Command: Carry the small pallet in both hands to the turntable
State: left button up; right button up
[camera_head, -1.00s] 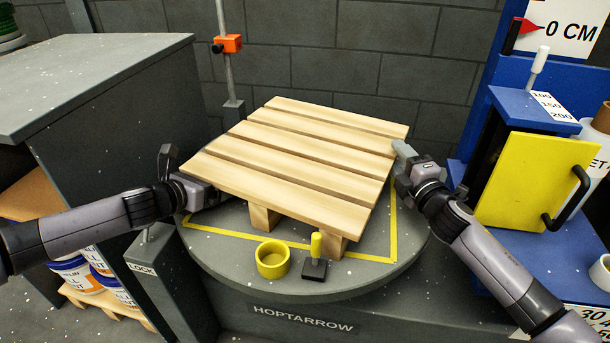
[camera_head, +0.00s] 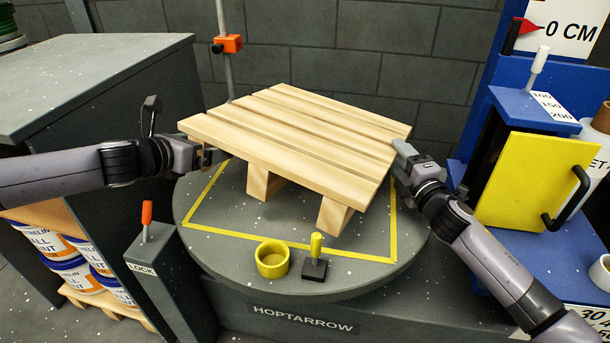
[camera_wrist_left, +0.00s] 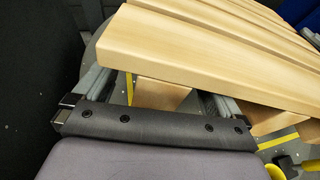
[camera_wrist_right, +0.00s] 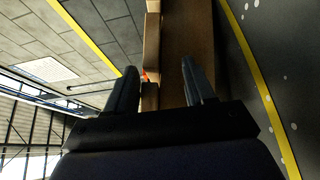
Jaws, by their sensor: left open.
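The small pallet (camera_head: 290,140), pale wood with several slats, is tilted above the grey turntable (camera_head: 300,285), with its front blocks raised. My left gripper (camera_head: 210,157) is open at the pallet's left front corner. In the left wrist view its spread fingers (camera_wrist_left: 155,98) reach below the front slat, with a wooden block between them. My right gripper (camera_head: 402,158) is at the pallet's right edge. In the right wrist view its fingers (camera_wrist_right: 160,80) are closer together and stand on either side of the pallet's wood, which they appear to grip.
A yellow ring (camera_head: 272,259) and a small yellow-handled block (camera_head: 315,258) sit at the turntable's front. A lock post (camera_head: 146,240) with an orange handle stands left. A blue stand with a yellow panel (camera_head: 535,180) is close on the right.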

pick_arm(q)
jog(key=shift+d+r, duration=0.1)
jog(key=shift+r, duration=0.45)
pick_arm(e)
jog(key=shift+a+f, duration=0.1)
jog(key=shift+f, duration=0.1)
jog(key=o, duration=0.9)
jog(key=shift+r, duration=0.1)
pick_arm(q)
jog(key=shift+f, duration=0.1)
pick_arm(e)
jog(key=v, duration=0.6)
jog(key=shift+s+d, duration=0.25)
jog(key=shift+d, duration=0.1)
jog(key=shift+s+d, duration=0.1)
jog(key=shift+s, duration=0.6)
